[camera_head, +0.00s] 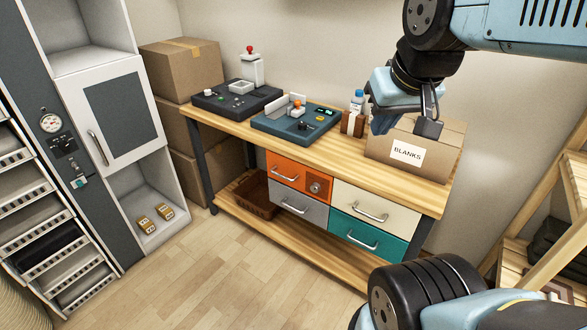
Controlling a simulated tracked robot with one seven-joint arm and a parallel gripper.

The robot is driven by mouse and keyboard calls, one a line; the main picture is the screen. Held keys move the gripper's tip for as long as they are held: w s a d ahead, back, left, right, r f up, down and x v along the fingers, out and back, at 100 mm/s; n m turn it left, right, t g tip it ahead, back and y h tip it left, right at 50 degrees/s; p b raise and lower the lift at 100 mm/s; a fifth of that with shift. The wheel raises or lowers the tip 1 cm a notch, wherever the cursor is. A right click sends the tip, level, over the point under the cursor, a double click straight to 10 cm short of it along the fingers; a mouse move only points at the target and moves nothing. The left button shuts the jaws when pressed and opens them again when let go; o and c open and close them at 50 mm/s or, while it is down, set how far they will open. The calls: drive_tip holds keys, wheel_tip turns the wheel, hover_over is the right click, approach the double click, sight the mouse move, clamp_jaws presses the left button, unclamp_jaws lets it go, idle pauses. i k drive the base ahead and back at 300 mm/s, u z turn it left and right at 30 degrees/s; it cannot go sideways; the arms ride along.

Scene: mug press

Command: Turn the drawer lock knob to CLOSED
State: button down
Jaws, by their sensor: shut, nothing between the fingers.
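The drawer lock knob (315,187) is a small round knob at the right end of the orange drawer (288,176), beside that drawer's handle. It is too small to read its markings or tell which way it points. The orange drawer looks shut, flush with the drawers around it. My gripper (429,127) is up and to the right of the knob, in front of the cardboard box marked BLANKS (416,151), well away from the knob. It is shut and empty.
Grey (297,207), cream (376,203) and teal (352,232) drawers sit around the orange one. Two consoles (236,97) (294,121) and a bottle (357,99) stand on the bench. My dark arm joint is low right. Floor before the drawers is clear.

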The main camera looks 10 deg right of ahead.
sight(314, 188)
drive_tip(key=k, duration=1.3)
drive_tip(key=z, duration=0.35)
drive_tip(key=i, duration=1.6)
drive_tip(key=u, duration=0.1)
